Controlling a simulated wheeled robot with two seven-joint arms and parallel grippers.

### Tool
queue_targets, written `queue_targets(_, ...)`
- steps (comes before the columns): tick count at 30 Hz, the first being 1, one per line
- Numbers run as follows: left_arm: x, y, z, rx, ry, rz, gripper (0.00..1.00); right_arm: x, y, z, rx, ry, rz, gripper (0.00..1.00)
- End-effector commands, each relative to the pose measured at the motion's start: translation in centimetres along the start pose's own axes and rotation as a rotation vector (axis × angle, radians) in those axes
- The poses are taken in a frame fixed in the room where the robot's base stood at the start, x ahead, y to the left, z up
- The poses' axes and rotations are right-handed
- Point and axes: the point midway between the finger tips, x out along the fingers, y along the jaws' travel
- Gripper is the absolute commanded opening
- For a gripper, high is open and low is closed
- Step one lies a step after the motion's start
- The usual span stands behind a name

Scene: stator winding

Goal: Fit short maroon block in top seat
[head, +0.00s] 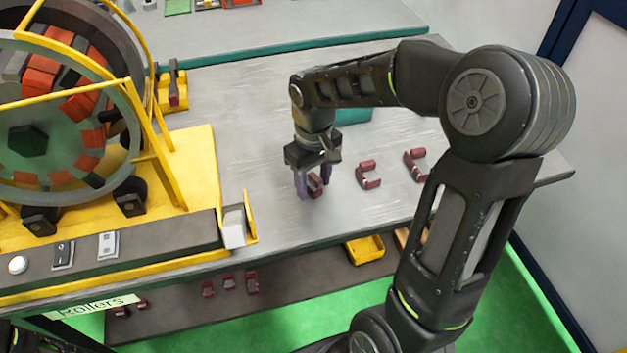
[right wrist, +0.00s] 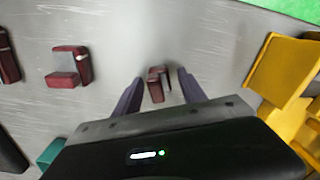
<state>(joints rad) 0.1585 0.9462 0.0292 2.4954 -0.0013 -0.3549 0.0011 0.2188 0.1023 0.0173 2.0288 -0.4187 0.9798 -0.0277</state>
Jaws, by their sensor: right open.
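A short maroon block (head: 317,184) sits on the grey table and looks smaller than the two maroon blocks beside it. My right gripper (head: 312,188) is open and low over the table, with its purple fingers on either side of this block. In the right wrist view, the block (right wrist: 157,86) shows between the two fingertips (right wrist: 160,78), with gaps visible on both sides. The stator ring (head: 120,90) stands at the left in a yellow frame, holding orange-red and dark grey blocks. Its top is partly cut off by the picture edge, so I cannot tell the top seat's state.
Two larger maroon blocks (head: 368,175) (head: 416,165) lie to the right of the gripper. A teal item (head: 353,116) lies behind my arm. A yellow holder (head: 172,92) stands near the ring. More maroon pieces (head: 229,283) lie on the lower shelf, with a yellow bin (head: 364,249).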

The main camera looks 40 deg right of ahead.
Motion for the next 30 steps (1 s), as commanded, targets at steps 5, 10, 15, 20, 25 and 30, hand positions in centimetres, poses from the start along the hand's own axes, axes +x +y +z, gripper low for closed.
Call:
queue_targets(5,-0.1,0.0,0.0,0.000,0.000,0.000,0.00,-0.1,0.0,0.0,0.000,0.000,0.000,0.49)
queue_targets(10,-0.2,0.1,0.0,0.000,0.000,0.000,0.00,-1.2,0.0,-0.1,0.000,0.004,0.001,0.49)
queue_targets(15,-0.1,0.1,0.0,0.000,0.000,0.000,0.00,-3.9,0.0,-0.1,-0.001,0.006,0.001,0.49)
queue_targets(20,-0.1,0.0,0.0,0.000,0.000,0.000,0.00,-7.4,0.0,-0.1,0.000,0.006,0.002,0.49)
queue_targets(25,-0.1,0.0,0.0,0.000,0.000,0.000,0.00,-10.5,0.0,-0.1,0.000,0.004,0.000,0.49)
queue_targets(30,-0.1,0.0,0.0,0.000,0.000,0.000,0.00,-12.1,0.0,-0.1,-0.001,0.002,0.000,0.49)
